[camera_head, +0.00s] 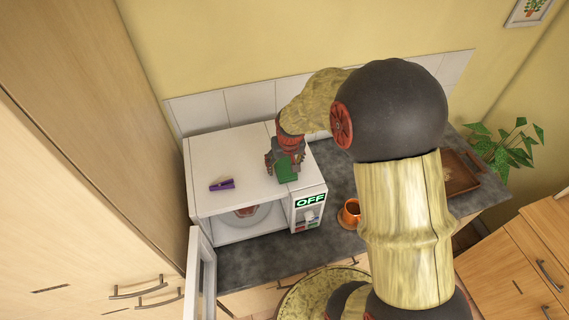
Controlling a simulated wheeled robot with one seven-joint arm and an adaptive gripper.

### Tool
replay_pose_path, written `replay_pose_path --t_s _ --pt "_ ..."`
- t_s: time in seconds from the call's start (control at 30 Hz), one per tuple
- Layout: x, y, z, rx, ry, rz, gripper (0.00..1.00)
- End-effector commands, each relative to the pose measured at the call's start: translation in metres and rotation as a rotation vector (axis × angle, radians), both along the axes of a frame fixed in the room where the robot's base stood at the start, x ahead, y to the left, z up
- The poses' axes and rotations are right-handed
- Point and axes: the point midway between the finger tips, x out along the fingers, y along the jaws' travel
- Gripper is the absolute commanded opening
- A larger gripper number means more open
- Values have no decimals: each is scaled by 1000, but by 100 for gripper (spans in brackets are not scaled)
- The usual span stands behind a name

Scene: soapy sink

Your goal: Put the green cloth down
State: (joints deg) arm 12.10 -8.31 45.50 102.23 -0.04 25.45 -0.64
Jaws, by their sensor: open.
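The green cloth (286,171) is on the top of the white microwave (240,160), towards its right side. My gripper (285,168) is right above the cloth, pointing down, with its fingers around or just over it. The gripper is open. Part of the cloth is hidden by the fingers, and I cannot tell whether they still touch it.
A purple object (221,185) lies on the microwave's left top. The microwave door (201,275) stands open, with a plate (240,222) inside. An orange mug (349,213) stands right of it on the dark counter (335,240). A brown tray (463,176) and a plant (507,146) are farther right.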

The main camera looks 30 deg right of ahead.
Motion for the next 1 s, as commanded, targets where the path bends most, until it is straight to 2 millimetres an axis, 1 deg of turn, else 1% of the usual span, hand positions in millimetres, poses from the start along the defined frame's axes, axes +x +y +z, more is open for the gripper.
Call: replay_pose_path --t_s 0.17,0.4,0.5,0.6,0.77,0.87,0.97,1.0 --pt "-5 1 26 -1 -7 0 67" --pt "-19 4 74 -1 -7 0 67" --pt "-23 5 90 -1 -4 0 67" --pt "-27 6 103 -1 -4 0 67" --pt "-32 8 118 -1 -6 3 67" --pt "-46 20 141 -5 -29 21 67" --pt "-78 43 177 -13 -73 58 67" --pt "-95 54 192 -14 -94 76 67"
